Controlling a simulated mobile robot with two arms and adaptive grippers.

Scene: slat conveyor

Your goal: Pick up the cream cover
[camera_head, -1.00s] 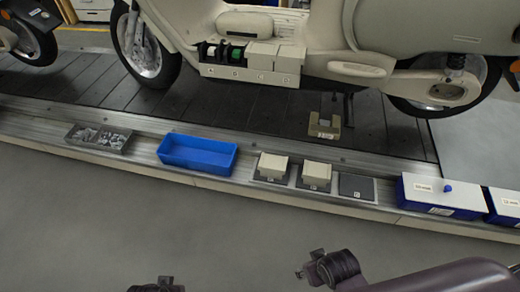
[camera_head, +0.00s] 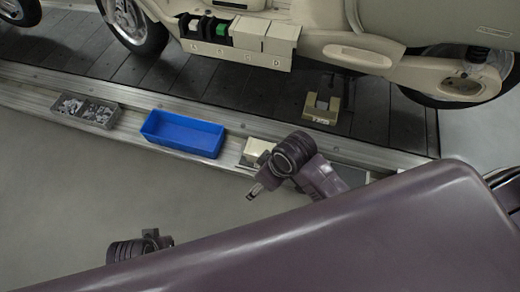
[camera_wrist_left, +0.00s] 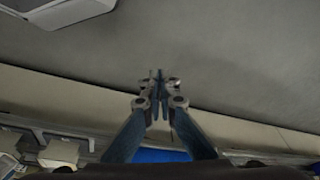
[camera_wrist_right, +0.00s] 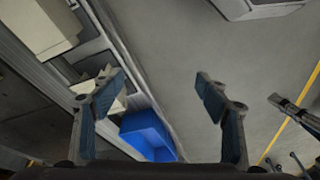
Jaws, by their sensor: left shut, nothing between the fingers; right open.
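In the head view one cream cover (camera_head: 258,149) shows on its pad on the ledge, just right of the blue bin. The right wrist view shows a large cream cover (camera_wrist_right: 40,25) at upper left and another (camera_wrist_right: 116,102) partly behind the left finger. My right gripper (camera_wrist_right: 162,80) is open and empty, beside the covers and apart from them. It also shows in the head view (camera_head: 252,193), in front of the ledge. My left gripper (camera_wrist_left: 158,76) is shut and empty, over the grey floor.
A blue bin (camera_head: 183,133) and a grey tray of small parts (camera_head: 87,111) stand on the ledge. A cream scooter (camera_head: 350,40) stands on the slat conveyor (camera_head: 180,98), with two compartments covered in cream. Floor at lower left is clear.

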